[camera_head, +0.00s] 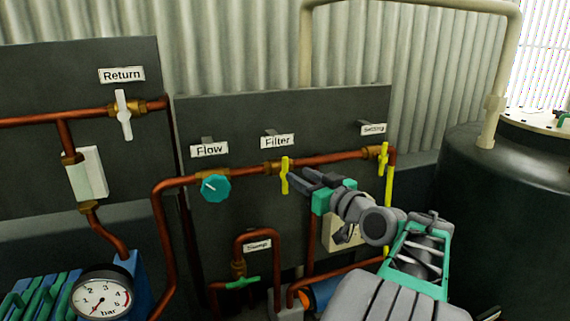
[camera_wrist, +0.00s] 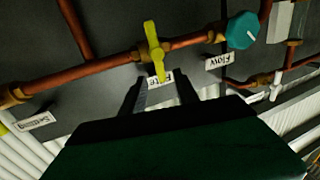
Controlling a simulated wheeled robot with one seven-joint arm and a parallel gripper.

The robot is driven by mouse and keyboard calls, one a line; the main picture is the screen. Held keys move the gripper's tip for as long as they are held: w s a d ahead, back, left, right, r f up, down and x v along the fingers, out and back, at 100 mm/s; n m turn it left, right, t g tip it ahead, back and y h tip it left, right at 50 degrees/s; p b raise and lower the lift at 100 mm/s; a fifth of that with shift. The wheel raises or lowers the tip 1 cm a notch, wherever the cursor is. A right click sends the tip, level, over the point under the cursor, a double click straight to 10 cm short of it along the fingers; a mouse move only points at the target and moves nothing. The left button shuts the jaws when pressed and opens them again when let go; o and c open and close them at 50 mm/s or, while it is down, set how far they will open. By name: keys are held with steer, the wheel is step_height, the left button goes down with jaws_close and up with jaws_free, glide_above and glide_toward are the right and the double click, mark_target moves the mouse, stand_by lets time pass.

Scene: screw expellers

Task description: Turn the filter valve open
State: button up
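The filter valve's yellow handle (camera_head: 285,175) stands upright, across the copper pipe, just below the "Filter" label (camera_head: 277,141). In the wrist view, which is upside down, the handle (camera_wrist: 154,48) also lies across the pipe. My gripper (camera_head: 298,174) is just right of the handle in the head view, its fingers pointing toward it. In the wrist view my gripper (camera_wrist: 155,84) is open and empty. The handle's label-side end shows between the fingertips' lines. I cannot tell whether either finger touches the handle.
A teal flow knob (camera_head: 215,187) sits left of the filter valve. Another yellow handle (camera_head: 383,159) is at the right under "Settling". A white handle (camera_head: 123,115) is under "Return", and a green one (camera_head: 242,282) is low down. A dark tank (camera_head: 510,190) stands at right.

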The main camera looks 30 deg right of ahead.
mark_target(287, 166)
steer(key=w, duration=0.2)
steer(key=w+p, duration=0.1)
steer(key=w, duration=0.1)
steer(key=w+p, duration=0.1)
steer(key=w, duration=0.1)
steer(key=shift+w+r, duration=0.25)
steer(key=shift+w, duration=0.15)
steer(key=shift+w+f, duration=0.1)
steer(key=shift+w, duration=0.35)
jaws_close()
